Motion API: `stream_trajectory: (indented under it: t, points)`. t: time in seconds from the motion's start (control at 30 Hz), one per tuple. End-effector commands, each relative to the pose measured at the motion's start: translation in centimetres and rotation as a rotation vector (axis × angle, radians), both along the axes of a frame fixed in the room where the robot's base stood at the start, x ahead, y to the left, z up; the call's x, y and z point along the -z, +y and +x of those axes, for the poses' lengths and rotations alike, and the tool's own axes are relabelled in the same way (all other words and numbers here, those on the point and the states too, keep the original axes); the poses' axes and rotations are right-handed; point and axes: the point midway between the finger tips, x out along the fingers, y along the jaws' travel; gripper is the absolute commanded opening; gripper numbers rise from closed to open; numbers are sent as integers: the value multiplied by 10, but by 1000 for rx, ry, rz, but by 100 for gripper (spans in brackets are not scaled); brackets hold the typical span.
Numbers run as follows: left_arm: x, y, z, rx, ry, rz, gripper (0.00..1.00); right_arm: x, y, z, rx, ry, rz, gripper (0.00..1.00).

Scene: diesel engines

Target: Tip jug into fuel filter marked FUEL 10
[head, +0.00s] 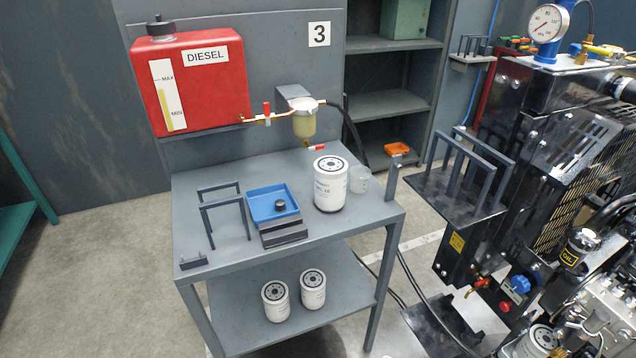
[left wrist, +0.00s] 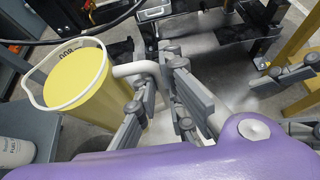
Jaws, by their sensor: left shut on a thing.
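The jug (left wrist: 78,82) is a clear vessel with a white rim and yellow liquid, showing in the left wrist view only. My left gripper (left wrist: 158,85) is shut on its pale handle, and the jug looks close to upright. A large white filter (head: 330,184), whose label seems to end in 10, stands upright on the bench with its top up. A white filter with small print (left wrist: 14,152) also shows at the left wrist view's lower left edge, below and beside the jug. Grey fingers of my right gripper (left wrist: 272,102) show apart at the right, with nothing seen between them.
The grey bench (head: 360,222) also holds a clear beaker (head: 360,180), a blue tray (head: 272,204) and a grey frame (head: 224,216). A red diesel tank (head: 205,95) and a fuel bowl (head: 304,124) hang behind. Two smaller filters sit on the lower shelf. The engine stands right.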

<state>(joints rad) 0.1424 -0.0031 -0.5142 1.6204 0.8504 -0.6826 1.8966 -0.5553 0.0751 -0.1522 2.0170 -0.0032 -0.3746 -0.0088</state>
Motion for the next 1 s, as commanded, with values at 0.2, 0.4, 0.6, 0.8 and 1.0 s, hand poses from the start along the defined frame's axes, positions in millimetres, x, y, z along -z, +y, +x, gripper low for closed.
stream_trajectory:
  t: [0.2, 0.4, 0.6, 0.8, 1.0]
  points:
    - [-2, -2, -4, -2, -5, -4, 0, 0, 0, 0, 1, -1, 1, 40]
    - [-9, -4, -11, 3, -6, -4, 0, 0, 0, 0, 2, 2, 2, 40]
    - [-17, 2, -9, -4, -6, -4, 0, 1, 1, -1, 3, 5, 4, 40]
    - [-30, 19, 0, -21, -6, -3, 0, 2, 1, -2, 4, 11, 6, 40]
    - [-46, 43, 13, -43, -8, -2, 0, -1, 3, -1, 5, 8, 10, 40]
